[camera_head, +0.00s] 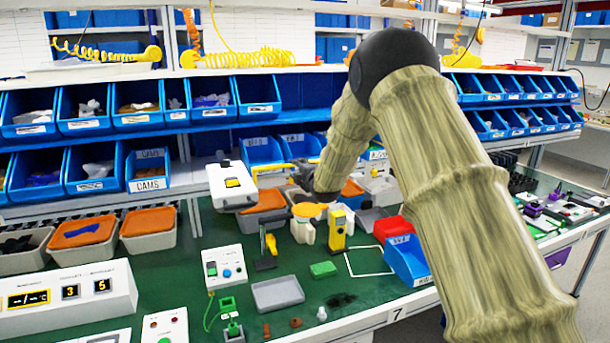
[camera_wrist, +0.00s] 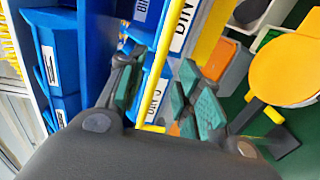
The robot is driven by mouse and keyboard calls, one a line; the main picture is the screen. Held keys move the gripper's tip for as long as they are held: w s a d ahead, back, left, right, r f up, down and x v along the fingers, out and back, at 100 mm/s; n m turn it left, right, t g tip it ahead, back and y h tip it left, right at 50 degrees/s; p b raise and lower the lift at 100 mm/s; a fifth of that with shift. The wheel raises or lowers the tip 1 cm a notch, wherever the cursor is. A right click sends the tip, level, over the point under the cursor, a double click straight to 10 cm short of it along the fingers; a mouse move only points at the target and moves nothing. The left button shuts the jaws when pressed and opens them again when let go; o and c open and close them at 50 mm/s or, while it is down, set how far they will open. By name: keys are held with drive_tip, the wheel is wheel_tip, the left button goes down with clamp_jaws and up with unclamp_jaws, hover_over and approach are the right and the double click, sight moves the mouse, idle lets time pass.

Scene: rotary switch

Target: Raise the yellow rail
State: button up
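The yellow rail (camera_head: 272,167) is a thin bar beside the white box with a yellow window (camera_head: 232,183), near the lower blue bins. My gripper (camera_head: 302,178) is at the rail's right end in the head view, partly hidden by my arm. In the wrist view the rail (camera_wrist: 207,37) runs slanted from the top edge down to the fingers. My gripper's teal-padded fingers (camera_wrist: 165,80) are spread apart, with part of the rail showing between them. I cannot tell whether either finger touches it.
Blue labelled bins (camera_head: 262,151) stand close behind the gripper. A round yellow-orange disc (camera_head: 307,210) on a stand is just below it and shows at right in the wrist view (camera_wrist: 290,70). A yellow device (camera_head: 337,228) and grey tray (camera_head: 278,293) stand on the green bench.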

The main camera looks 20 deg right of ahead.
drive_tip(key=s, duration=0.7)
drive_tip(key=shift+r, duration=0.35)
drive_tip(key=shift+f, duration=0.1)
